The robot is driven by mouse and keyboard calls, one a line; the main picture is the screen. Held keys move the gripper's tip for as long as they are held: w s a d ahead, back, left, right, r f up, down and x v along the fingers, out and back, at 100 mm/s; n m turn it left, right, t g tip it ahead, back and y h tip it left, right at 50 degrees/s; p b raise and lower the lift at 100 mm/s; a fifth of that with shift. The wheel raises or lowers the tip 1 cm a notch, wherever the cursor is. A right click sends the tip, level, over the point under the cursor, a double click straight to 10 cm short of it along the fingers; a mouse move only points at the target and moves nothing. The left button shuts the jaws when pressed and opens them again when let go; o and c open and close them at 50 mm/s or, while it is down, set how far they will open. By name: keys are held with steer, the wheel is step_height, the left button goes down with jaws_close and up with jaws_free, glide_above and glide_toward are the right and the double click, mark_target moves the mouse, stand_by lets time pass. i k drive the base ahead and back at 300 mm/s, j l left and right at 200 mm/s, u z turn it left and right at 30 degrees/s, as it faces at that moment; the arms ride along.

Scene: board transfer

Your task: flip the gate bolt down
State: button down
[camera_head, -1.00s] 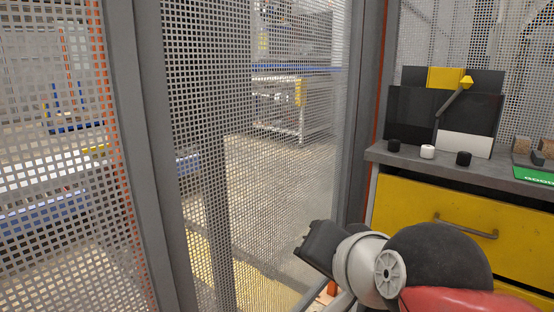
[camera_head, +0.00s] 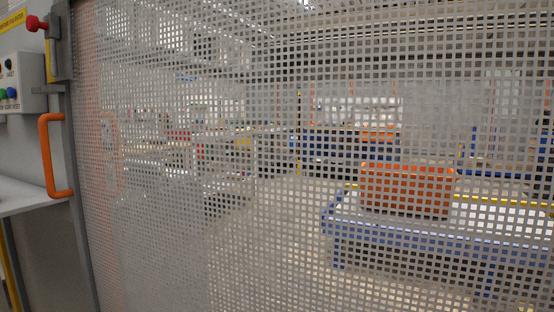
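A red knob (camera_head: 36,23) sticks out to the left from a grey bracket (camera_head: 59,48) on the gate's left edge post, at the top left. It looks like the gate bolt's handle, and it points sideways. The upper end of the bracket is cut off by the frame edge. The mesh gate (camera_head: 230,200) fills most of the view and stands upright. An orange pull handle (camera_head: 46,157) is on its left edge, below the bracket. My gripper is not in view.
A grey control box (camera_head: 28,82) with coloured buttons is left of the post, above a pale worktop (camera_head: 25,195). Behind the mesh, an orange crate (camera_head: 405,190) sits on a blue-framed table (camera_head: 345,238). Nothing shows in front of the mesh.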

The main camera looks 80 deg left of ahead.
mark_target(51, 25)
steer(key=u, duration=2.85)
